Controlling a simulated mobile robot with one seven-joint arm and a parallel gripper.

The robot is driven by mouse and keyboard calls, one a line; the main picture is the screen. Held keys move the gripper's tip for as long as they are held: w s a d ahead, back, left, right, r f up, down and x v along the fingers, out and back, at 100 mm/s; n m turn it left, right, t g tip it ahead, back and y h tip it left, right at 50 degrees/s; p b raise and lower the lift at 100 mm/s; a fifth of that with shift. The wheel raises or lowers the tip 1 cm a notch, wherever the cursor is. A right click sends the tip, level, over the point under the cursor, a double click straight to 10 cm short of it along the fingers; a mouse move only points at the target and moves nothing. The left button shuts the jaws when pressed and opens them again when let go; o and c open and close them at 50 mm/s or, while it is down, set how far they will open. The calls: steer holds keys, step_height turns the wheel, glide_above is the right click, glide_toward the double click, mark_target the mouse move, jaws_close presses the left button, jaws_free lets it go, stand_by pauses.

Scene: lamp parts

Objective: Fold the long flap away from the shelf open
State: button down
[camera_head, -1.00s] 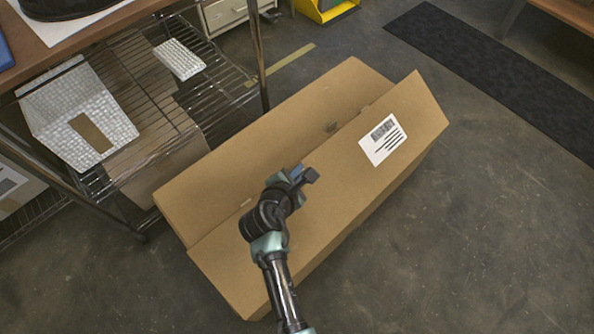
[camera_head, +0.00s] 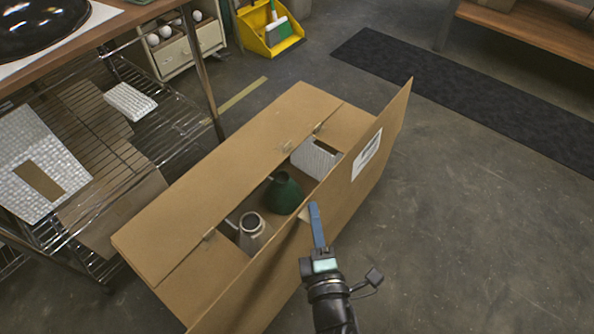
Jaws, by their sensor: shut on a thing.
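The brown cardboard box (camera_head: 176,235) stands on the floor beside the shelf. Its long flap away from the shelf (camera_head: 338,207) stands roughly upright along the right side, with a white label (camera_head: 367,154) on it. My gripper (camera_head: 316,226) is at this flap's top edge, shut on it; the exact contact is hard to see. The long flap on the shelf side (camera_head: 220,165) lies flat over the left part of the top. In the gap between show a green cone-shaped part (camera_head: 284,192), a grey ring-topped part (camera_head: 251,224) and a white wrapped block (camera_head: 314,160).
The wire shelf (camera_head: 180,125) with white wrapped packages stands close on the left. A yellow bin (camera_head: 270,42) and a drawer unit (camera_head: 186,50) are behind. A dark mat (camera_head: 450,85) lies at the back right. The floor right of the box is clear.

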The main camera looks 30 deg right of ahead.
steer(key=s+d+f+m+t+h+b, duration=0.1)
steer(key=s+d+m+t+b, duration=0.1)
steer(key=s+b, duration=0.4)
steer(key=shift+d+f+m+h, duration=0.15)
steer(key=shift+f+m+h, duration=0.15)
steer(key=shift+m, duration=0.2)
steer(key=c, duration=1)
jaws_free()
steer(key=p+v, duration=0.3)
steer(key=v, duration=1)
steer(key=shift+d+f, duration=0.1)
steer(key=shift+f, duration=0.05)
